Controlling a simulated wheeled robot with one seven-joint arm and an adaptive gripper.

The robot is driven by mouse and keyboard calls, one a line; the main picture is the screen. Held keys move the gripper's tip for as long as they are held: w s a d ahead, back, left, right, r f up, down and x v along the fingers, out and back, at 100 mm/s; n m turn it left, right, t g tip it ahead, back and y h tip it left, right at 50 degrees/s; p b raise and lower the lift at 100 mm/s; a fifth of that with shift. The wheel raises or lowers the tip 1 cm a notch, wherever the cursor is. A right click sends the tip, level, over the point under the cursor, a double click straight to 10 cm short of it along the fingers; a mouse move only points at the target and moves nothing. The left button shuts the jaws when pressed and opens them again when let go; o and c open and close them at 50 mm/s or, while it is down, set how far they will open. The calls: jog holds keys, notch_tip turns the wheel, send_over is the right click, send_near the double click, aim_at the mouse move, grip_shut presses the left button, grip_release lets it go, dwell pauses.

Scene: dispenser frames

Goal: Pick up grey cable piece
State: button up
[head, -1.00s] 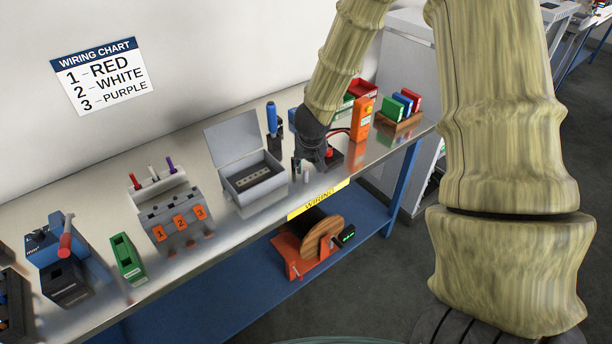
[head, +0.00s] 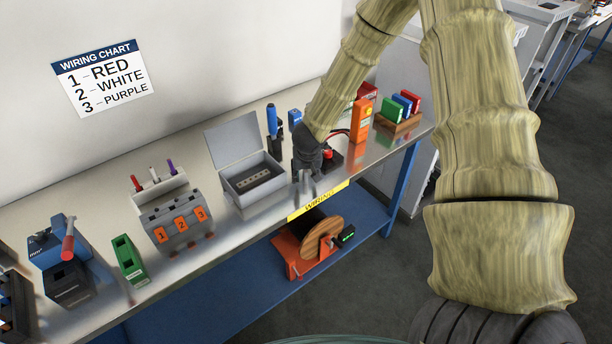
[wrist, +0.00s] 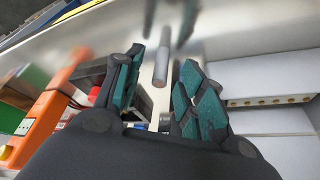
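The grey cable piece (wrist: 161,66) is a short, light grey cylinder on the steel bench top. In the wrist view it lies between the two fingers of my gripper (wrist: 160,78), with a visible gap on each side. My gripper is open, its dark fingers with teal pads on either side of the piece. In the head view my gripper (head: 307,172) is low over the bench near its front edge, right of the open grey box. There the fingers largely hide the piece.
The open grey box (head: 240,200) stands just left of my gripper. An orange device (head: 361,120) and a wooden rack of coloured cases (head: 398,124) stand to the right. A blue-handled tool (head: 272,122) stands behind. A yellow label (head: 318,201) marks the front edge.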

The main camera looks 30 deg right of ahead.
jog(key=shift+x, duration=1.2)
grip_shut()
